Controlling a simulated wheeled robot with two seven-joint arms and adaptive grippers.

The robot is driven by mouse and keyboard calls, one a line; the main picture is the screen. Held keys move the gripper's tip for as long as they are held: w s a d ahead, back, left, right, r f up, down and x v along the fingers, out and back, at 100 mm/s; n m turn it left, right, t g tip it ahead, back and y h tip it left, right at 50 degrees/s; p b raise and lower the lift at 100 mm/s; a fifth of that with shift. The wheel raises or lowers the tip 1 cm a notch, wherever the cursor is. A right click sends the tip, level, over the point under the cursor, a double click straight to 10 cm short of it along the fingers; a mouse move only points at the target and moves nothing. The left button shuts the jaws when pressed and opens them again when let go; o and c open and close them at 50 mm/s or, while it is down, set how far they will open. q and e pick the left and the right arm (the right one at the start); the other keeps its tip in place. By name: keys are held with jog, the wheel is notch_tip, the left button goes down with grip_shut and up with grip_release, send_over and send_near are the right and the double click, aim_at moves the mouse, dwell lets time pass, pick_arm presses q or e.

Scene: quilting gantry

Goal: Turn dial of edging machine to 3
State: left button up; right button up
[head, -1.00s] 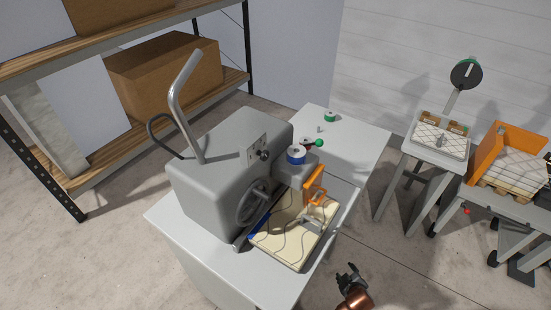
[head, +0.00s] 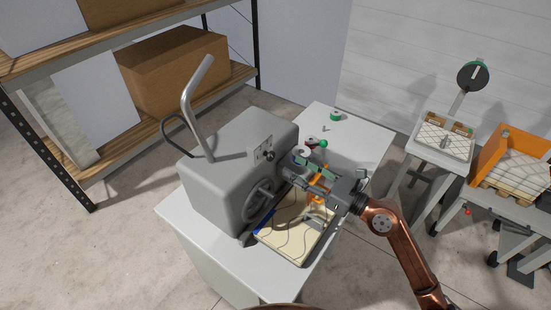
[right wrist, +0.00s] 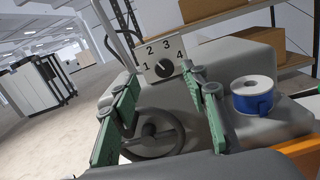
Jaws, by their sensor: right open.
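The edging machine (head: 225,165) is a grey box on a table, with a handwheel (head: 260,200) on its front. Its dial (head: 269,155) is a small black knob on a pale plate near the top edge. In the right wrist view the dial (right wrist: 165,69) sits below the numbers 1 to 4; I cannot clearly read its pointer. My right gripper (head: 290,166) is open and empty, just right of the dial and apart from it. In the right wrist view its green-padded fingers (right wrist: 163,88) stand either side below the plate. My left gripper is not in view.
A blue spool (right wrist: 253,97) stands right of the fingers. An orange part (head: 318,185) and a cream panel (head: 285,235) lie below my right gripper. A bent grey lever (head: 192,100) rises from the machine. The table's far end holds a green roll (head: 336,115).

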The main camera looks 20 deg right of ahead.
aim_at(273, 157)
jog(key=shift+n+g+h, duration=0.3)
jog(key=shift+n, duration=0.2)
jog(key=x, duration=0.2)
jog(key=p+x, duration=0.1)
jog(key=x, duration=0.1)
jog(key=f+x, duration=0.1)
jog(key=x, duration=0.2)
jog(key=shift+w+d+p, duration=0.1)
jog(key=shift+p, duration=0.25)
jog(key=shift+w+a+f, duration=0.1)
jog(key=shift+w+a, duration=0.3)
jog(key=shift+w, duration=0.05)
jog(key=shift+c, duration=0.6)
grip_shut()
